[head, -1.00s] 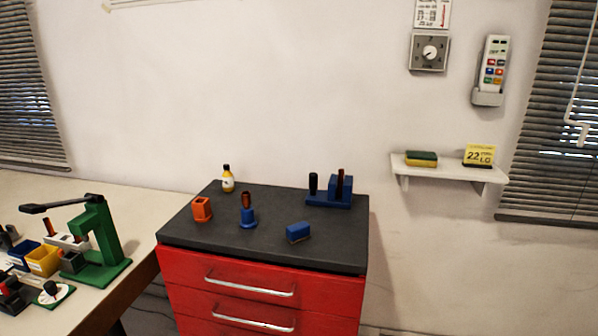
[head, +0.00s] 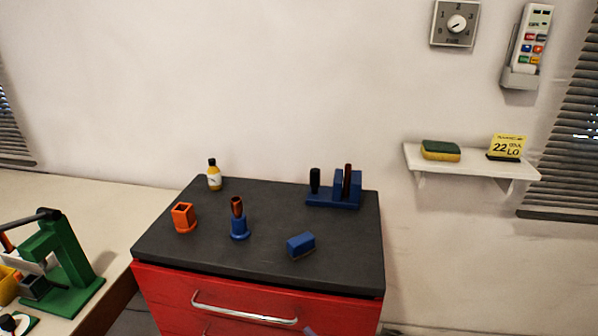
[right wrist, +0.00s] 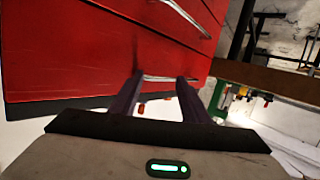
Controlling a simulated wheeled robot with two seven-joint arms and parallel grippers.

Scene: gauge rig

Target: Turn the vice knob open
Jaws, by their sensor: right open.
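I cannot tell for sure which part is the vice knob. A blue block fixture (head: 347,189) with a black upright handle and a brown one stands at the back right of the dark cabinet top. A black knob (head: 10,323) on a pale round plate is cut off at the lower left. My right gripper (right wrist: 160,78) is open in the right wrist view, with nothing between its fingers, in front of the red drawers. A small grey-purple tip at the bottom edge of the head view seems to be part of it. My left gripper is not in view.
The red cabinet (head: 165,290) carries an orange holder (head: 184,218), a blue holder (head: 239,228), a blue block (head: 301,245) and a bottle (head: 214,175). A green press (head: 63,255) stands on the left bench. A wall dial (head: 456,23) and shelf (head: 415,160) are right.

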